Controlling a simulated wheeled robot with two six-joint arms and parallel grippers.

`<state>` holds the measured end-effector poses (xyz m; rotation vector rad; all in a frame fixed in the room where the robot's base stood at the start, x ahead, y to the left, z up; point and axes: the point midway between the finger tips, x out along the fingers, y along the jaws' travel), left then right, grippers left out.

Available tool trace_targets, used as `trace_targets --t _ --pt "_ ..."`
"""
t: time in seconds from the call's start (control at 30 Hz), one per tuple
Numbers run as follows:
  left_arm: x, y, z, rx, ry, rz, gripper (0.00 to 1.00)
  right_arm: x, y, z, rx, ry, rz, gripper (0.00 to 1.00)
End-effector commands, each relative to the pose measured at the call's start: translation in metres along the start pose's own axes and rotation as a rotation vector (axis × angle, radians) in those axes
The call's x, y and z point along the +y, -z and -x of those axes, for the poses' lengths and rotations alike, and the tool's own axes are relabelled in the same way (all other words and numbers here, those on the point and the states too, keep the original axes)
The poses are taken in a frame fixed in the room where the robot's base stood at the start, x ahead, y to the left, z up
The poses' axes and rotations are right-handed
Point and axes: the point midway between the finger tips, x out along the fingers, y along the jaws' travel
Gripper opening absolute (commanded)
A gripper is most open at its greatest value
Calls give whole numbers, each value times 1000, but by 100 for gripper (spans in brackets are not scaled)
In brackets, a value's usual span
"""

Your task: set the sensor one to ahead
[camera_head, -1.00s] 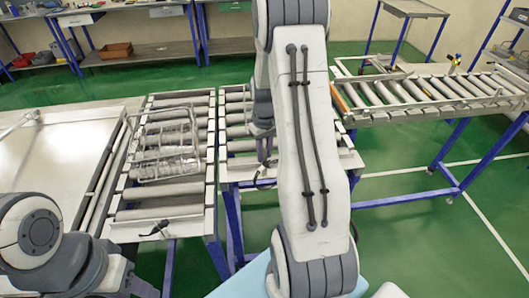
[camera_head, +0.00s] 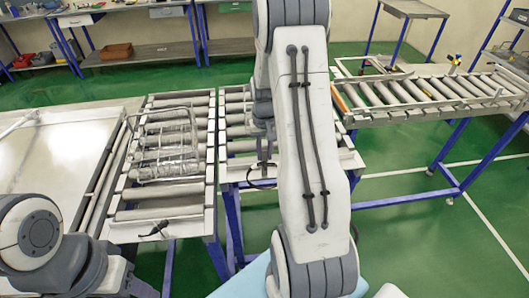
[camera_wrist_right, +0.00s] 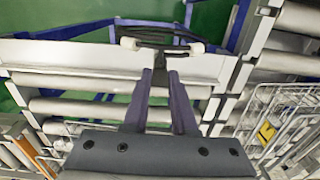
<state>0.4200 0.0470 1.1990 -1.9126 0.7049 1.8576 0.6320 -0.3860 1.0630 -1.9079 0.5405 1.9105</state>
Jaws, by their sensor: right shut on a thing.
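The sensor (camera_wrist_right: 161,42) is a small dark part with a black cable, at the edge of the middle roller conveyor. Its cable loops beside it in the head view (camera_head: 262,180). My right gripper (camera_wrist_right: 160,72) has its two fingers close together at the sensor, shut on it. In the head view my right gripper (camera_head: 263,158) points down at the front rail, partly behind my own arm. The sensor's exact facing is too small to tell. My left arm shows at the lower left, but its gripper is out of view.
A wire basket (camera_head: 165,148) stands on the left roller conveyor (camera_head: 155,214). A similar small cabled part (camera_head: 155,229) sits on that conveyor's front edge. Another roller conveyor (camera_head: 425,92) stands at the right. Green floor is clear between the conveyors and the back benches.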

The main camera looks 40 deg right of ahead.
Motion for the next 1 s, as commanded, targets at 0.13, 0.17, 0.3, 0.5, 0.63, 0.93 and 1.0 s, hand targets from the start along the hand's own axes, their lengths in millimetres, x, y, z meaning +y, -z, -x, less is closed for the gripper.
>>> trace_targets --t 0.13,0.17,0.3,0.5,0.63,0.93,1.0 --pt "0 0 0 0 0 0 50 -1 1 2 3 1 0 0" --pt "0 0 0 0 0 0 50 -1 1 2 3 1 1 0" --pt "0 0 0 0 0 0 50 0 1 2 3 1 1 48" --pt "0 0 0 0 0 0 50 0 1 1 2 0 2 55" --pt "0 0 0 0 0 0 50 0 1 1 2 0 2 55" --pt "-1 -1 -12 0 0 2 50 0 2 39 10 1 2 55" --pt "-1 -1 -16 0 0 2 50 0 2 54 10 1 2 55"
